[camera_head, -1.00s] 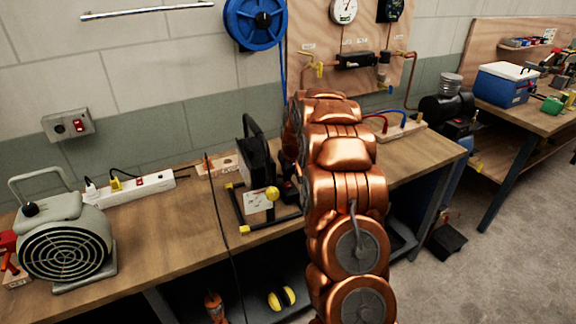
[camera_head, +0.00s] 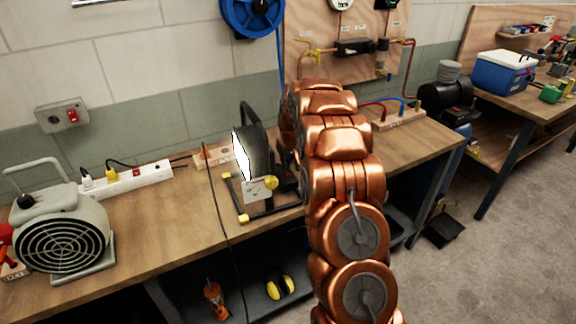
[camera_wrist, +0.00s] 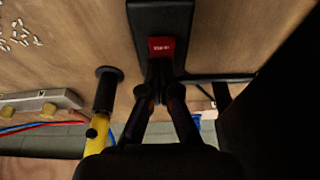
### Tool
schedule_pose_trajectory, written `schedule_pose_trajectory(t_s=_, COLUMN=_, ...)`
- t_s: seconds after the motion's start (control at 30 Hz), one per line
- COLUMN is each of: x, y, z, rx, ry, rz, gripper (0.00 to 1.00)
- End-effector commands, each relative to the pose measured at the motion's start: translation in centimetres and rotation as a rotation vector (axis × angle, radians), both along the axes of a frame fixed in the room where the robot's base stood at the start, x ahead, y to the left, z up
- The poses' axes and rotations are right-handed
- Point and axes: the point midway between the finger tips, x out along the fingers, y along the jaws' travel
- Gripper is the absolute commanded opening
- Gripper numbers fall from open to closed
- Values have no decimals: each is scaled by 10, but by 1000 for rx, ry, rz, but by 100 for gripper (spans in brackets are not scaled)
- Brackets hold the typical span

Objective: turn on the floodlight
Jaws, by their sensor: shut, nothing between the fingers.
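The floodlight (camera_head: 255,140) stands on the workbench on a black tubular frame with yellow feet. Its front panel is bright white and lit, facing left in the head view. In the wrist view a red rocker switch (camera_wrist: 162,48) sits on a black housing (camera_wrist: 158,16). My gripper (camera_wrist: 163,75) is shut and empty, its fingertips at the lower edge of the switch; whether they touch it I cannot tell. In the head view my arm hides the gripper and the switch.
A power strip (camera_head: 140,181) with plugs and a grey blower (camera_head: 62,235) stand on the bench (camera_head: 150,230) at left. A wooden block with red and blue cables (camera_head: 400,121) lies right of my arm. A black cable hangs over the bench's front edge.

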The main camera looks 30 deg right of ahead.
Motion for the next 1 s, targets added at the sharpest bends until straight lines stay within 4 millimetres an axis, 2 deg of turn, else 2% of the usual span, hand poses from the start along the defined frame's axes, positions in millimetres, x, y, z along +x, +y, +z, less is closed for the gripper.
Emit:
schedule_pose_trajectory(t_s=0.4, x=-16, y=3, z=-2, rx=2, ry=7, rz=0, gripper=0)
schedule_pose_trajectory(t_s=0.77, x=-16, y=3, z=1, rx=2, ry=4, rz=0, gripper=0)
schedule_pose_trajectory(t_s=0.87, x=-16, y=3, z=4, rx=1, ry=3, rz=1, gripper=0)
schedule_pose_trajectory(t_s=1.0, x=-17, y=3, z=19, rx=-1, ry=-1, rz=2, gripper=0)
